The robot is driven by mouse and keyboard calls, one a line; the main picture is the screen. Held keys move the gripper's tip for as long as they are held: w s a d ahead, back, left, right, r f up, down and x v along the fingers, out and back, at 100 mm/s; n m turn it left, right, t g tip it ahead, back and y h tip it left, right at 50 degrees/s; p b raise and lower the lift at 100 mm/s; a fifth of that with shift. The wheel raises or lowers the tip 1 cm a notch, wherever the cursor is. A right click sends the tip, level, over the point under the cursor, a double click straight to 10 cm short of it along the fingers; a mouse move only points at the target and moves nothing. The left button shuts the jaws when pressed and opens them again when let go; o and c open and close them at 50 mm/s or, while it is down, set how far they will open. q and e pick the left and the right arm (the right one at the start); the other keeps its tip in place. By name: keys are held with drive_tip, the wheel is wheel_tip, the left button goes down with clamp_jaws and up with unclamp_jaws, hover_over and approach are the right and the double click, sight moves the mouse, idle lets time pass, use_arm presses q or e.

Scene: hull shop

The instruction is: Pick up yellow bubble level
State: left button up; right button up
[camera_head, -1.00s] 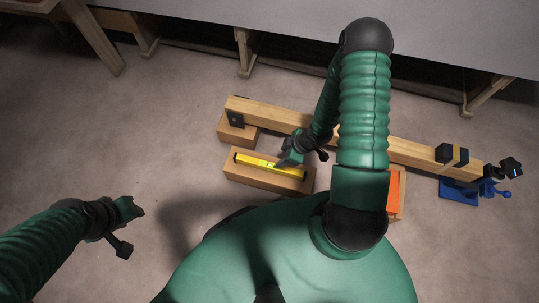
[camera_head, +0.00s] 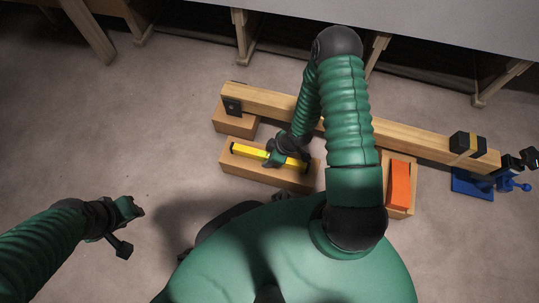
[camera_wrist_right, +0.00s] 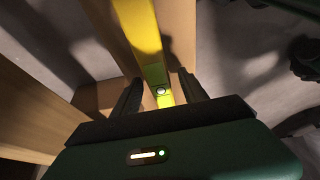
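The yellow bubble level (camera_head: 249,152) lies lengthwise on a low wooden block (camera_head: 240,168), with dark end caps. My right gripper (camera_head: 272,156) is over the middle of the level and hides part of it. In the right wrist view, the level (camera_wrist_right: 138,30) runs down between the two dark fingers of the right gripper (camera_wrist_right: 160,82), its round vial near the fingertips. The fingers are apart, one on each side of it, with no clear grip seen. My left gripper (camera_head: 132,227) is above bare floor at the left, its fingers not clearly separated.
An orange item (camera_head: 399,184) lies on another block. A blue stand (camera_head: 471,183) is at the right. The left floor is clear.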

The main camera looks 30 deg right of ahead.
clamp_jaws()
drive_tip(key=shift+r, duration=0.15)
idle(0.4)
